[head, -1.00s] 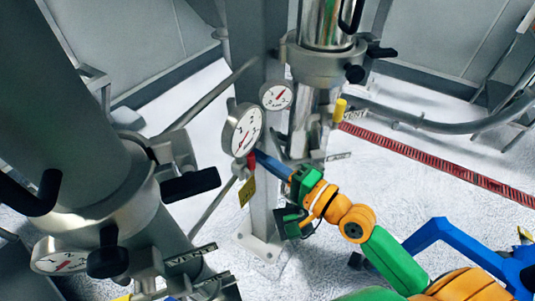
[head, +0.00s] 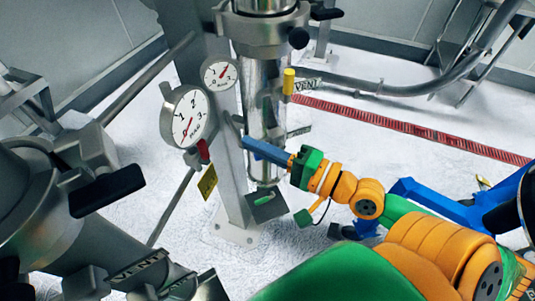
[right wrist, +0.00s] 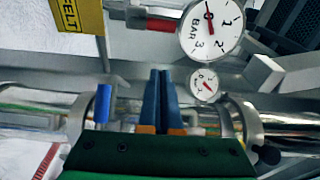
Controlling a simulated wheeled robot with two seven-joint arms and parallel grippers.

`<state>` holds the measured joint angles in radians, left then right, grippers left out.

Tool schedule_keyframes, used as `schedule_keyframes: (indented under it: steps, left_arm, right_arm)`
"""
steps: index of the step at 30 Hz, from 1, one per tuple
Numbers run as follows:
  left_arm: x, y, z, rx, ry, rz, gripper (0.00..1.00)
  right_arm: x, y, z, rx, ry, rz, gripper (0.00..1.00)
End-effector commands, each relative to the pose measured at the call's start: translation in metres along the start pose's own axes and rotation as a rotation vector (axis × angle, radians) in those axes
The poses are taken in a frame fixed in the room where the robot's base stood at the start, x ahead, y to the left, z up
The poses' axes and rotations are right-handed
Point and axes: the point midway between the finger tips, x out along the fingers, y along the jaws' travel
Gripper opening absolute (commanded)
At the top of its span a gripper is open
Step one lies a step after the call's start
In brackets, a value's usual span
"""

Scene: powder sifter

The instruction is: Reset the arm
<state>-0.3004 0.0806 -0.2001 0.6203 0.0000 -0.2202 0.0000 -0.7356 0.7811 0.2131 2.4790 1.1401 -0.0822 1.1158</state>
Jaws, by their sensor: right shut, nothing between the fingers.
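My right arm comes in from the lower right in the head view. In the right wrist view the fingers (right wrist: 161,74) are side by side and empty, below and left of the large gauge (right wrist: 211,28). My left gripper is not in view.
A small gauge (head: 220,73) sits behind the large one. A yellow tag (head: 208,182) hangs below. A grey pipe assembly with a black handle (head: 107,190) stands at left. A red strip (head: 420,131) crosses the floor. The floor at lower middle is open.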

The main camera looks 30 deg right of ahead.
Motion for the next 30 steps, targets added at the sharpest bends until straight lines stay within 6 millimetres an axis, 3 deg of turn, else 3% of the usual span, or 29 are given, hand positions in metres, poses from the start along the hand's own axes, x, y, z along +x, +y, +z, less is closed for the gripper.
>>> schedule_keyframes:
  steps: [6, 14, 16, 17, 21, 24, 30]
  left_arm:
    - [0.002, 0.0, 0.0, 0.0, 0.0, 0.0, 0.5]
    - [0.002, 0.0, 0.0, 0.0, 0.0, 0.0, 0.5]
    - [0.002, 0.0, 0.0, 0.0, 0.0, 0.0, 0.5]
    - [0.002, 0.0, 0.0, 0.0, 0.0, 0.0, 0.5]
    - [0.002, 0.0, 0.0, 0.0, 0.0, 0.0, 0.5]
    - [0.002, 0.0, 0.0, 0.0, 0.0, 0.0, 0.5]
    - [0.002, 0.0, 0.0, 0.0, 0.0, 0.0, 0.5]
  right_arm:
    - [-0.019, 0.002, -0.001, -0.002, 0.003, 0.008, 0.0]
    - [-0.023, 0.001, 0.0, -0.002, 0.0, 0.002, 0.0]
    - [-0.024, 0.01, 0.003, -0.061, -0.007, 0.04, 0.0]
    - [-0.025, 0.021, 0.006, -0.117, -0.017, 0.079, 0.0]
    - [-0.037, 0.102, 0.025, -0.539, -0.124, 0.398, 0.0]
    - [-0.052, 0.152, 0.032, -0.775, -0.235, 0.623, 0.0]
    - [-0.085, 0.207, 0.043, -1.033, -0.484, 0.966, 0.0]
